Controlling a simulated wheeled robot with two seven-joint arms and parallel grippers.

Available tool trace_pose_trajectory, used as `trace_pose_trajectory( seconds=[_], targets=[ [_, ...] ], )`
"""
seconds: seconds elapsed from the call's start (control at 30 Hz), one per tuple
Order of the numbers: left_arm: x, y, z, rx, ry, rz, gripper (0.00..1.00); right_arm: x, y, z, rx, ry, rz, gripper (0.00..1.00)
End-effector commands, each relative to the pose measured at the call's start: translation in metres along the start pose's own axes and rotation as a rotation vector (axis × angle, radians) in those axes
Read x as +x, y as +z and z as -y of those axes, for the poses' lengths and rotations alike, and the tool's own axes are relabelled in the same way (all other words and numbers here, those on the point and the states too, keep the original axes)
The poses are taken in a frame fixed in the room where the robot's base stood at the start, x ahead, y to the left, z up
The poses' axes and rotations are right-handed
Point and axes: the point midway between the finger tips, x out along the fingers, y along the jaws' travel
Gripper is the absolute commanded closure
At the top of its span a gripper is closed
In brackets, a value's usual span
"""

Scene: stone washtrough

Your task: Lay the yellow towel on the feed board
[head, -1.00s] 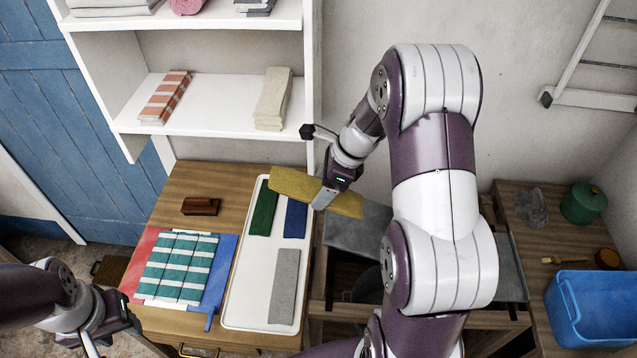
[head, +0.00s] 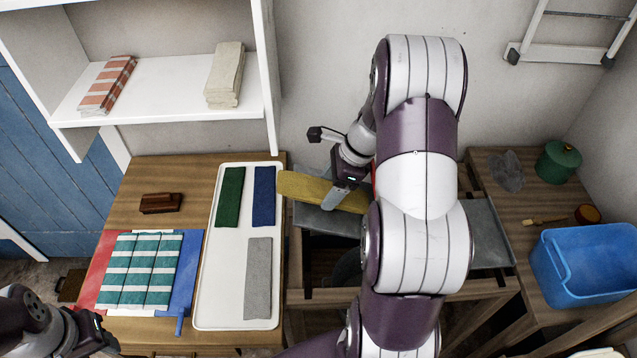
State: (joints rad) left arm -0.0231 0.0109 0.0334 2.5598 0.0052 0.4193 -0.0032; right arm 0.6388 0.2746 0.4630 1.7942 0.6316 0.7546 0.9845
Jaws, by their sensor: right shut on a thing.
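The yellow towel (head: 302,187) is a flat folded strip. My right gripper (head: 340,198) is shut on it near its middle, and its right end runs behind my arm. The towel shows over a grey flat board (head: 312,219), which may be the feed board; I cannot tell whether they touch. The towel's left end is close to the right edge of the white tray (head: 202,290). My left gripper (head: 92,338) is at the bottom left corner, partly cut off, and its fingers cannot be made out.
The tray holds a green (head: 229,197), a blue (head: 264,196) and a grey cloth (head: 258,280). Left of it lie a striped towel (head: 142,270) and a brown brush (head: 161,203). A blue tub (head: 590,265) and a green pot (head: 558,162) stand at right. A white shelf (head: 165,88) is behind.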

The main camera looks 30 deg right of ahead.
Motion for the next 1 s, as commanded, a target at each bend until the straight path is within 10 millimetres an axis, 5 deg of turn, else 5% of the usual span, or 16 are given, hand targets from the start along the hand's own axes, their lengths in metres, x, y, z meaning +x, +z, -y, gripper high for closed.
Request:
trace_pose_trajectory(
  seconds=[0.37, 0.4, 0.5, 0.8, 1.0],
  targets=[
    [0.002, 0.0, 0.0, 0.0, 0.0, 0.0, 0.57, 0.001, -0.006, 0.0, -0.001, -0.001, 0.001, 0.74],
    [0.002, 0.0, 0.0, 0.0, 0.0, 0.0, 0.57, 0.001, -0.006, 0.0, -0.001, -0.001, 0.001, 0.27],
    [0.002, 0.0, 0.0, 0.0, 0.0, 0.0, 0.57, 0.001, -0.006, 0.0, -0.001, -0.001, 0.001, 0.0],
    [0.002, 0.0, 0.0, 0.0, 0.0, 0.0, 0.57, -0.004, -0.006, 0.0, 0.0, -0.001, 0.001, 0.0],
    [0.006, 0.001, 0.0, 0.0, 0.0, 0.0, 0.57, -0.048, -0.007, 0.001, -0.001, -0.008, 0.0, 0.0]
  ],
)
